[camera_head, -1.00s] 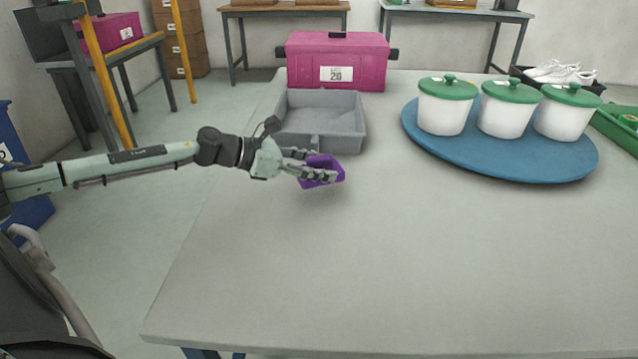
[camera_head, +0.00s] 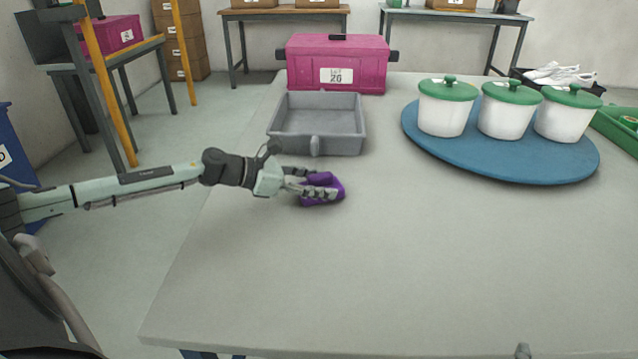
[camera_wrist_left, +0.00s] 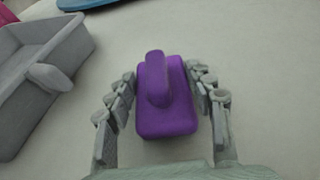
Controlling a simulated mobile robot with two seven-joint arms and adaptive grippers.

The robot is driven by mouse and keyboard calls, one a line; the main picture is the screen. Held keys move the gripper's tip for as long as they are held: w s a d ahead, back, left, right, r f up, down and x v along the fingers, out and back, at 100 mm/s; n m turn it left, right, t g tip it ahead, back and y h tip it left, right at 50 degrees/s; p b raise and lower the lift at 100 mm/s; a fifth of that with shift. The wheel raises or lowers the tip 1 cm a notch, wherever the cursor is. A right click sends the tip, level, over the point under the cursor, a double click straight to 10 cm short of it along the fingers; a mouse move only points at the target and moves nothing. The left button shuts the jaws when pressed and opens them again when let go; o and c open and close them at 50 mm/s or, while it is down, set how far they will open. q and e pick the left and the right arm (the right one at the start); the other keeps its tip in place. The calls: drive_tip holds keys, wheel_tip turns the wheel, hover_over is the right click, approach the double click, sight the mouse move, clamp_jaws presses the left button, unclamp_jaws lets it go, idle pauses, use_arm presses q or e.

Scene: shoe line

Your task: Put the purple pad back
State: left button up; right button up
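The purple pad (camera_head: 322,188) is a block with a raised grip ridge on top. In the head view it is at or just above the table top, in front of the grey tray. My left gripper (camera_head: 318,187) is around it with a finger on each side. In the left wrist view the purple pad (camera_wrist_left: 166,112) sits between the fingers of my left gripper (camera_wrist_left: 160,70), whose tips lie against or very close to its sides. The pad's underside is hidden. My right gripper cannot be made out.
The empty grey tray (camera_head: 318,148) stands just behind the pad, with a magenta case (camera_head: 360,72) behind it. A blue round board (camera_head: 480,160) at right carries white pots with green lids (camera_head: 446,105). The table front (camera_head: 400,280) is mostly clear. A small dark tip shows at the bottom edge.

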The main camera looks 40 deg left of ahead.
use_arm(q)
drive_tip(key=o, duration=0.4)
